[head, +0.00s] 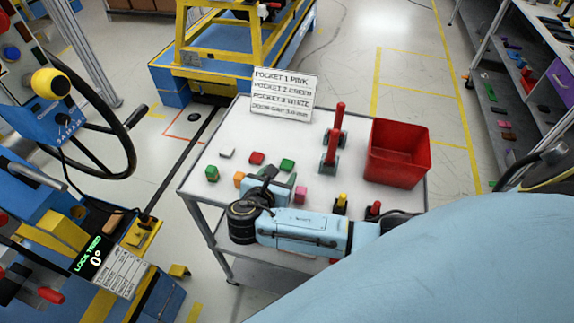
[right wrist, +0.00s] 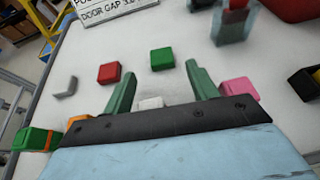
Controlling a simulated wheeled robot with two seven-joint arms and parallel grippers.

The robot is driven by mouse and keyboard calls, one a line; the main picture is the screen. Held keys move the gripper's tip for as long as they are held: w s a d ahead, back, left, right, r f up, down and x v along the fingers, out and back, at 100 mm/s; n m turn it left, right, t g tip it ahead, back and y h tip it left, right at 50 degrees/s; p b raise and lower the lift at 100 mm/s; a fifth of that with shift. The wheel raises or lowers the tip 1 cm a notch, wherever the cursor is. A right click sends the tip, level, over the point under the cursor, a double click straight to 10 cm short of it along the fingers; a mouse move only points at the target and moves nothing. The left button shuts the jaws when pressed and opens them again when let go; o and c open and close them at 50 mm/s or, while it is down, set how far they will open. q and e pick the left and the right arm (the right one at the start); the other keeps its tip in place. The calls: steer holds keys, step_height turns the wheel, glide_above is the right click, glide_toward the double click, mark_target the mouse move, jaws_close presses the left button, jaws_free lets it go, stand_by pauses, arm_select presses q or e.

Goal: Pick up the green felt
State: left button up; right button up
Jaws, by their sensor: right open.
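Two green pieces lie on the white table top (head: 235,130), and I cannot tell which is the felt. One green block (head: 288,165) lies flat near the middle; in the right wrist view it (right wrist: 162,60) is just beyond my fingertips. The other green piece (head: 211,173) is at the left; in the right wrist view it (right wrist: 35,139) is at the lower left. My right gripper (head: 280,184) hangs over the table, open, its two green fingers (right wrist: 162,82) apart with no object gripped. A white piece (right wrist: 150,103) shows between them, partly hidden. My left gripper is not in view.
A red block (head: 257,158), an orange piece (head: 239,180) and a pink block (head: 300,195) lie near the gripper. A red bin (head: 398,152) and a red-handled tool (head: 335,140) stand right. A pocket sign (head: 284,94) stands at the back.

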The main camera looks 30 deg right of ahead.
mark_target(287, 164)
steer(key=x, duration=0.4)
steer(key=shift+d+r, duration=0.15)
steer(key=shift+d, duration=0.05)
steer(key=shift+w+d, duration=0.15)
steer(key=shift+d, duration=0.1)
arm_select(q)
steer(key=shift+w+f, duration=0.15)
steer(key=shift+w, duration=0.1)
arm_select(e)
steer(key=c, duration=1)
